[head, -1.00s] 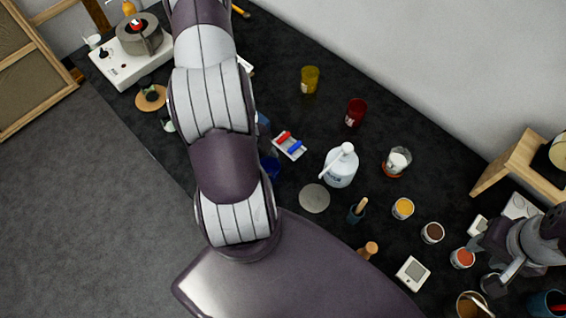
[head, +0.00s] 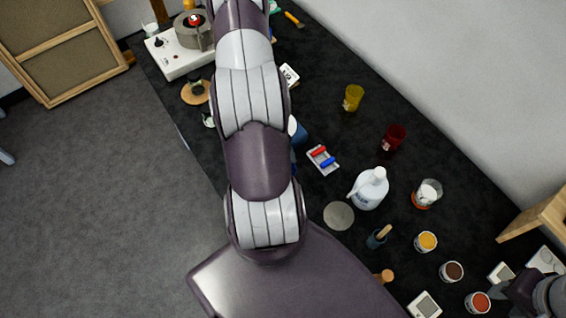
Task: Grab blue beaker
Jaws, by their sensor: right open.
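The blue beaker (head: 293,163) is mostly hidden behind my large arm in the middle of the head view. My right gripper (head: 514,291) is at the lower right corner, partly cut off by the frame. It is open, beside the paint cans and far from the blue beaker. My left gripper is not in view.
A yellow beaker (head: 353,98), a red beaker (head: 393,138), a white bottle (head: 370,189) and a glass with white contents (head: 427,193) stand on the dark table (head: 330,60). A hotplate (head: 178,58) is at upper left.

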